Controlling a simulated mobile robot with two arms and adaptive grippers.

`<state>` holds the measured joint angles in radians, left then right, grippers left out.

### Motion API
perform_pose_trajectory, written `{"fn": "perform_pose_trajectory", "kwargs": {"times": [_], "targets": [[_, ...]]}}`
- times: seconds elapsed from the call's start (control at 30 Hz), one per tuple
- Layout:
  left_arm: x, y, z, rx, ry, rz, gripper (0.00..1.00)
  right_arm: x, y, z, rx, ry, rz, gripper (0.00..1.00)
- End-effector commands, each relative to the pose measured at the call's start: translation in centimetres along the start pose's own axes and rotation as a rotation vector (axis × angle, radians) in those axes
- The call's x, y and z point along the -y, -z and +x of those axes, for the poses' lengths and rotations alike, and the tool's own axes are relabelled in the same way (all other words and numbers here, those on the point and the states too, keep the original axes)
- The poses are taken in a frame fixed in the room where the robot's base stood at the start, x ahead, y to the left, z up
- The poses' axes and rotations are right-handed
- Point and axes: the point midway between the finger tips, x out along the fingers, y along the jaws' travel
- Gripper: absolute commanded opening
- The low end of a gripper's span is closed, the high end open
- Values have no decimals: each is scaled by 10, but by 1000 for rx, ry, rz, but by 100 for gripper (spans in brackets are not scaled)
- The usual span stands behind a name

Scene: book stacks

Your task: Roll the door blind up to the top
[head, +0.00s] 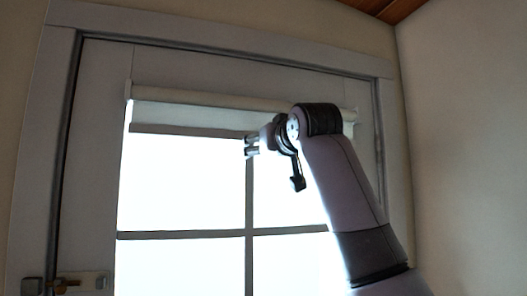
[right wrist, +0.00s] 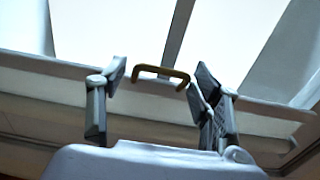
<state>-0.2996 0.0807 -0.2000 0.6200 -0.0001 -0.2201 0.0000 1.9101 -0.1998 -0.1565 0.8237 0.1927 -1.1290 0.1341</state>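The door blind (head: 185,115) is a short pale strip hanging below its roller at the top of the door window, with a dark lower edge. The bright glass below it is uncovered. My right gripper (head: 250,147) is raised at the blind's lower edge, near the middle of the window. In the right wrist view my right gripper (right wrist: 158,80) is open, its fingers apart. A small tan handle (right wrist: 160,69) shows between the fingertips, by the blind's edge; the fingers do not look closed on it. My left gripper is not in view.
The door's pale frame (head: 220,35) surrounds the window, which has dark crossing bars (head: 180,235). A plain wall (head: 465,150) stands at the right, and a wooden ceiling (head: 385,8) is above.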

Motion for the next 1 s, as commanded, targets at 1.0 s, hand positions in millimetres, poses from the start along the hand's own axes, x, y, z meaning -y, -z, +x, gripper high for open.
{"fn": "perform_pose_trajectory", "kwargs": {"times": [1.0], "targets": [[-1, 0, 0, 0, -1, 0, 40, -1, 0, -106, 0, 1, 1, 60]]}}
